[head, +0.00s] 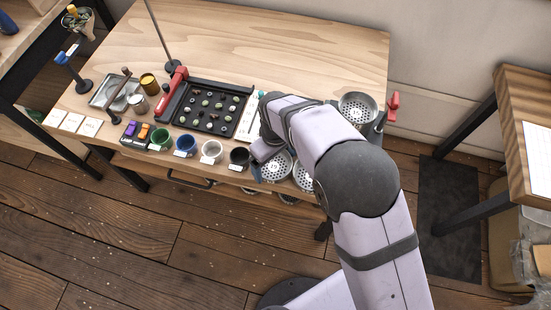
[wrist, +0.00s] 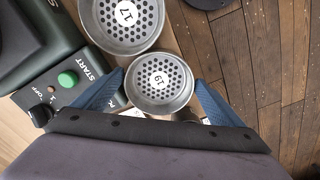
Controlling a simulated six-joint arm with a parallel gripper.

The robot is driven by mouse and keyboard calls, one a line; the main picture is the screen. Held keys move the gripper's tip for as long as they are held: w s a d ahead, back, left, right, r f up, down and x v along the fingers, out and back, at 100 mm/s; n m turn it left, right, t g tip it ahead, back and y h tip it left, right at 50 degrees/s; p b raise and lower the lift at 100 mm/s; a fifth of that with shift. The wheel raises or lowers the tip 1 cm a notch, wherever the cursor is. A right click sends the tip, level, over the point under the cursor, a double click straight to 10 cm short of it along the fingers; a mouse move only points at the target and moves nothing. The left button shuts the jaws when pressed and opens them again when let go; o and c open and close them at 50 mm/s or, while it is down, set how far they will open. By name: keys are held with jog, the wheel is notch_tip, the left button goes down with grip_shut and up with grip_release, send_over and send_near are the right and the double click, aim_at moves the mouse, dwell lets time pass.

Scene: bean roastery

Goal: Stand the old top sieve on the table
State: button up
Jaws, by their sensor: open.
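In the wrist view, a round metal sieve marked 19 (wrist: 160,84) lies between the two blue fingers of my open gripper (wrist: 158,98). One finger is on each side of its rim; contact cannot be told. A larger-looking metal sieve marked 17 (wrist: 124,22) is just above it in that view. In the head view, my gripper (head: 259,170) is low at the table's front edge, beside a perforated sieve (head: 277,167). Another sieve (head: 304,177) is partly hidden by my arm. A further sieve (head: 358,107) sits raised at the table's right end. Which one is the old top sieve cannot be told.
A dark green machine with a green START button (wrist: 68,79) stands close to the sieves. Several cups, including a dark one (head: 239,157), line the front edge. A black bean tray (head: 208,108) lies mid-table. The table's back (head: 270,40) is clear.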

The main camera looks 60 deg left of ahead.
aim_at(276, 169)
notch_tip(276, 169, up, 12)
jog(key=b, duration=0.2)
jog(key=shift+f, duration=0.15)
jog(key=w+d+r+m, duration=0.1)
jog(key=w+d+m, duration=0.9)
jog(key=w+d, duration=1.25)
jog(key=s+d+f+m, duration=0.1)
jog(key=s+d+m, duration=0.2)
jog(key=d, duration=0.6)
jog(key=s+d+m, duration=0.3)
jog(key=d, duration=0.6)
jog(key=s+d+f+m, duration=0.1)
jog(key=d+m, duration=0.3)
jog(key=d, duration=0.5)
jog(key=shift+s+d+f, duration=0.2)
jog(key=shift+s+f, duration=0.15)
jog(key=shift+s, duration=0.55)
jog(key=shift+r, duration=0.1)
